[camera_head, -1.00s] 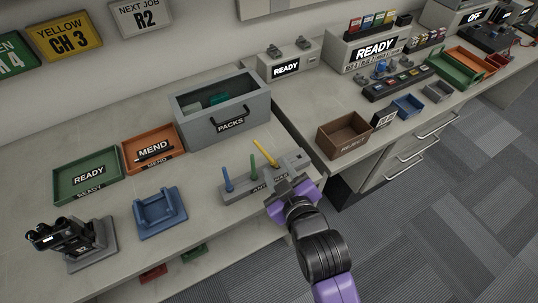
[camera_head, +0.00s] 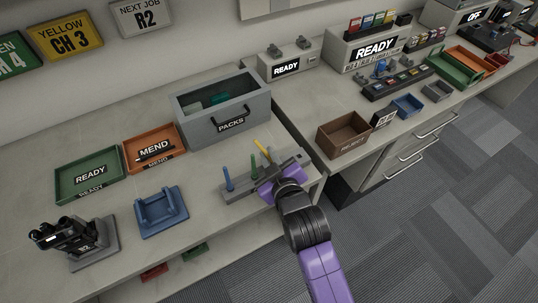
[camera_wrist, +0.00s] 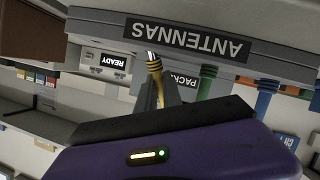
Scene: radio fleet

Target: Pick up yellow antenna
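The yellow antenna (camera_head: 262,147) slants up to the left from behind my gripper (camera_head: 271,168) in the head view, while the blue antenna (camera_head: 228,179) and green antenna (camera_head: 254,165) stand upright in the grey antenna rack (camera_head: 238,195). In the upside-down wrist view, the yellow antenna (camera_wrist: 156,70) lies between the grey fingers of my gripper (camera_wrist: 158,95), which look closed on it. Its silver end shows in front of the rack (camera_wrist: 235,62), apparently out of its socket. The hand hides part of the antenna and the rack's right end.
A blue cradle (camera_head: 161,213) and a black device on a stand (camera_head: 75,243) are at left. The PACKS bin (camera_head: 225,117), MEND tray (camera_head: 150,148) and READY tray (camera_head: 88,178) stand behind. A brown REJECT bin (camera_head: 343,136) stands right, across a gap between counters.

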